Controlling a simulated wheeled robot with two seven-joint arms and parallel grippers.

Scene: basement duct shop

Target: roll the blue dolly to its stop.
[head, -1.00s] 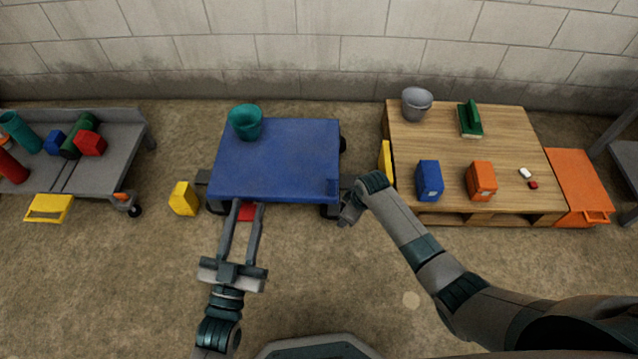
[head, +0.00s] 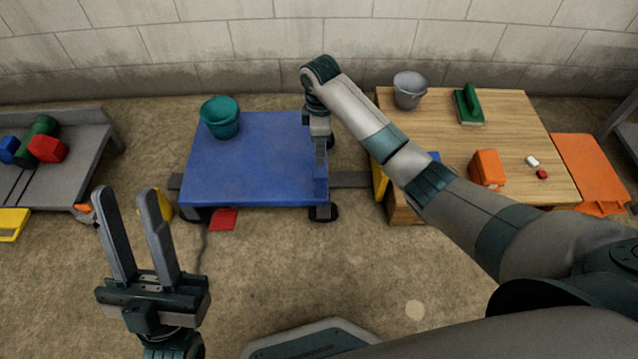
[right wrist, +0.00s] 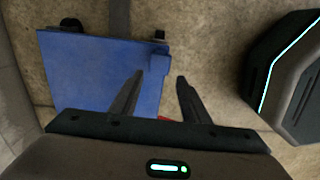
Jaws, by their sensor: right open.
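The blue dolly (head: 255,165) stands on the floor in the middle of the head view. A teal bucket (head: 220,118) is on its back left corner. A red tab (head: 223,219) sticks out at its front. My left gripper (head: 123,192) is open and empty, apart from the dolly at front left. My right gripper (head: 321,165) points down at the dolly's right edge. In the right wrist view its fingers (right wrist: 159,78) are apart, with the dolly (right wrist: 85,70) beneath and left; contact cannot be told. A yellow block (head: 380,182) stands by the pallet, partly hidden by my right arm.
A dark rail (head: 350,180) runs from under the dolly towards the yellow block. Another yellow block (head: 163,206) is left of the dolly, partly behind my left finger. A wooden pallet table (head: 440,130) is at right, a grey cart (head: 85,150) at left.

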